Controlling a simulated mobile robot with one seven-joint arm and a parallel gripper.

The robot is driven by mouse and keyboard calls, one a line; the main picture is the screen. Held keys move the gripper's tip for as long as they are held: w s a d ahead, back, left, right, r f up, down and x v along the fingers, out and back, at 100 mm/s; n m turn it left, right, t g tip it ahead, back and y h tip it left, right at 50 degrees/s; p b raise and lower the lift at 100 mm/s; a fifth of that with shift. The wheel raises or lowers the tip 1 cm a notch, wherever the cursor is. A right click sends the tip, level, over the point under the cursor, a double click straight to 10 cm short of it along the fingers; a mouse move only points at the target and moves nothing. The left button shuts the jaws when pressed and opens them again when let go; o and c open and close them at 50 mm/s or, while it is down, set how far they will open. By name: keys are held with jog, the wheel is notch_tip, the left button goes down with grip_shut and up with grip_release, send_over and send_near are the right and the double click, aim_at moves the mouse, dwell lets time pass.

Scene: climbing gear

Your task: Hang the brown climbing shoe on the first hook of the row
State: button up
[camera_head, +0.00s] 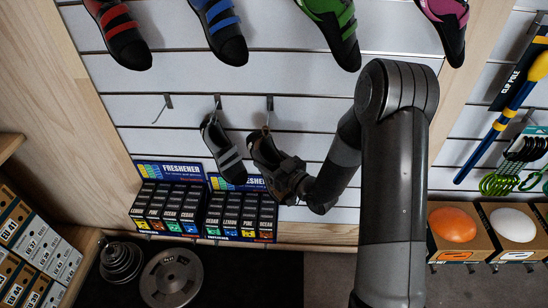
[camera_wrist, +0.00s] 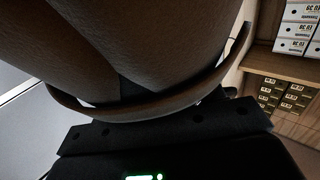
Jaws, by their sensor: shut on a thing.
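The brown climbing shoe (camera_head: 268,157) is at the third hook (camera_head: 269,112) of the row, heel up and toe low. Its heel loop is close to that hook; I cannot tell whether it hangs on it. My gripper (camera_head: 306,190) is shut on this shoe at its lower right side. In the wrist view the brown shoe (camera_wrist: 150,55) fills the upper part, with the dark gripper body below; the fingertips are hidden. The first hook (camera_head: 164,106) at the left is empty. A grey-striped dark shoe (camera_head: 222,150) hangs on the second hook (camera_head: 217,103), just left of the brown shoe.
Freshener boxes (camera_head: 160,207) stand in two displays below the hooks. Red (camera_head: 122,37), blue (camera_head: 220,27), green (camera_head: 335,25) and pink (camera_head: 448,22) shoes hang above. Weight plates (camera_head: 171,277) lie lower left. The slatted wall around the first hook is clear.

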jog(key=shift+s+r, duration=0.2)
jog(key=shift+s, duration=1.3)
jog(key=shift+s+r, duration=0.15)
jog(key=shift+s, duration=1.35)
jog(key=shift+s+r, duration=0.2)
jog(key=shift+s, duration=1.3)
jog(key=w+d+f+m+t+h, duration=0.2)
jog(key=w+d+m+h, duration=0.1)
jog(key=d, duration=0.3)
jog(key=w+d+f+m+t+h, duration=0.2)
jog(key=w+d+m+h, duration=0.1)
jog(key=d+h, duration=0.3)
jog(key=w+d+f+m+t+h, duration=0.2)
jog(key=w+d+f+m+h, duration=0.1)
jog(key=d, duration=0.4)
jog(key=shift+d+h, duration=0.35)
jog(key=shift+h, duration=0.35)
